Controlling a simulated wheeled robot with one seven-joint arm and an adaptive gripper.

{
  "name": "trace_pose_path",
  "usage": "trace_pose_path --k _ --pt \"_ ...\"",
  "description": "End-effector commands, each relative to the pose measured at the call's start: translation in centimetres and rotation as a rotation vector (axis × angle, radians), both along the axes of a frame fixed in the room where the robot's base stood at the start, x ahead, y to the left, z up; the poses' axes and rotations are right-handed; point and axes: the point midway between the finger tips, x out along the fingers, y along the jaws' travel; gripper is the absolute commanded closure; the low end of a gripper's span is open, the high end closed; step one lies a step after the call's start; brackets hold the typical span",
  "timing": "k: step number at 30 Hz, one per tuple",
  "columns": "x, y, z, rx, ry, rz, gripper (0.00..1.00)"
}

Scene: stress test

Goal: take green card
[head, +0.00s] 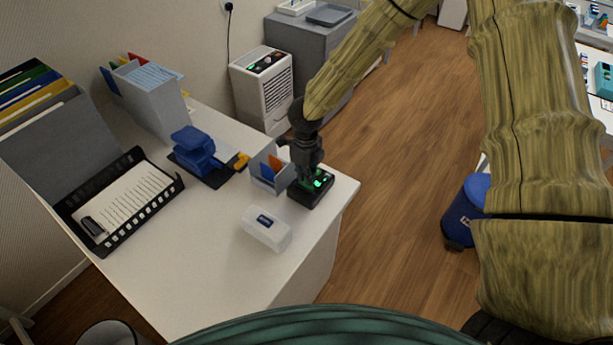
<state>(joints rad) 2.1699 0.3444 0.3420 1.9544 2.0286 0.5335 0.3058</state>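My gripper (307,166) points down at the right end of the white desk (190,275), just above a small black box (311,195). Bright green patches (318,182) show on top of the box beside the fingers; I cannot tell whether they are a green card or lights. The fingers are dark and small here, so their opening and any contact are unclear. A small grey holder (259,182) with an orange and a blue card stands just left of the gripper. No separate green card is clearly visible.
A translucent white case (266,229) lies in front of the holder. A blue hole punch or stapler (194,150), a black paper tray (120,203) and grey file boxes (148,103) fill the left. The front of the desk is clear. A blue bin (462,215) stands on the floor.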

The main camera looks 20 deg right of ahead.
Motion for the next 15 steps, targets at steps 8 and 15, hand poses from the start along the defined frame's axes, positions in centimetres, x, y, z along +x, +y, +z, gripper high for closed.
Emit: trace_pose_path --k 8,15 --pt "0.0 0.0 0.6 0.000 0.000 0.000 1.00" --pt "0.0 0.0 3.6 0.000 0.000 0.000 1.00"
